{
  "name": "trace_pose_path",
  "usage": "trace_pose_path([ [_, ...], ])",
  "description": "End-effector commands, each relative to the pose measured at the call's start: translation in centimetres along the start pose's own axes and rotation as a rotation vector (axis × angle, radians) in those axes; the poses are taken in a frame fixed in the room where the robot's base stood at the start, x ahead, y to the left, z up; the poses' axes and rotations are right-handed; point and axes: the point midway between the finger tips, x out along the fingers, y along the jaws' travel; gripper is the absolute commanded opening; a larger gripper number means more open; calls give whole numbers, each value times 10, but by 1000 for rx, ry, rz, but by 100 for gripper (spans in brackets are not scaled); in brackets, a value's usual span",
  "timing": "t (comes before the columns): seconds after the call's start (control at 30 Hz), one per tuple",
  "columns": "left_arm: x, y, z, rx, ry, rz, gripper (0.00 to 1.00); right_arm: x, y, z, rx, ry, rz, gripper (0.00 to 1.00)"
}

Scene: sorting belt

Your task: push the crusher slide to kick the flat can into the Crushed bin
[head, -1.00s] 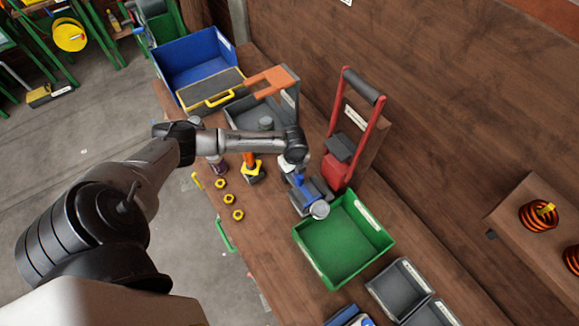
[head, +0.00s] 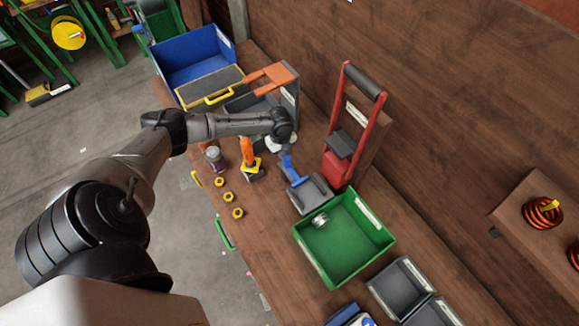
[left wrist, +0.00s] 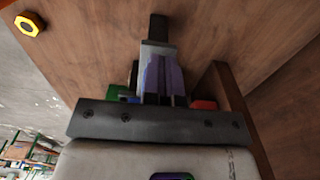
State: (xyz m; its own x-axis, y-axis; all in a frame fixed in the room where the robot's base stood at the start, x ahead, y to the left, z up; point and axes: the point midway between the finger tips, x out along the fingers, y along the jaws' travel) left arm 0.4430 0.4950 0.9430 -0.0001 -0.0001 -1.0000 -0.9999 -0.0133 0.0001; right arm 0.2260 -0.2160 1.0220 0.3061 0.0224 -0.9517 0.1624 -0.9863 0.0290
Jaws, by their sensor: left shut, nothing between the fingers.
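The flat can (head: 320,220), a short silvery disc, shows tilted at the upper-left inner edge of the green bin (head: 375,228); I cannot tell whether it rests on the floor. The crusher has a grey bed (head: 312,197), a red frame (head: 337,168) with a dark handle bar, and a blue slide (head: 291,172). My left gripper (head: 284,153) is at the slide's back end, its fingers mostly hidden in the head view; I cannot tell if it touches. In the left wrist view its fingers (left wrist: 165,78) are shut and empty. My right gripper is not in view.
An orange-handled tool (head: 249,160), a jar (head: 214,158) and several yellow nuts (head: 229,196) stand left of the crusher. Grey bins (head: 402,288) sit in front.

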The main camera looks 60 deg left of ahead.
Motion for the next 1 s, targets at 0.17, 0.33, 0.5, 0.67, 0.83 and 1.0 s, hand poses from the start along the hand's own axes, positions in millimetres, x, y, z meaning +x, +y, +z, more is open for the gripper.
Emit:
trace_pose_path([
  [0.17, 1, 0, 14, -1, -1, 0, 0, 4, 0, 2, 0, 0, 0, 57],
  [0.33, 0, 0, 20, 0, 0, 0, 0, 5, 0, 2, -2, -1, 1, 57],
  [0.5, -5, 0, 20, 0, 0, 0, 0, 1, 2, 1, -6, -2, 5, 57],
  [0.67, -17, 0, 20, 0, 0, 0, 0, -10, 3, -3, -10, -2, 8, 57],
  [0.83, -34, 0, 20, 0, 0, 0, 0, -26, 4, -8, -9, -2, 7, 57],
  [1.0, -50, 0, 20, 0, 0, 0, 0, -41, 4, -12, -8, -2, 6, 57],
])
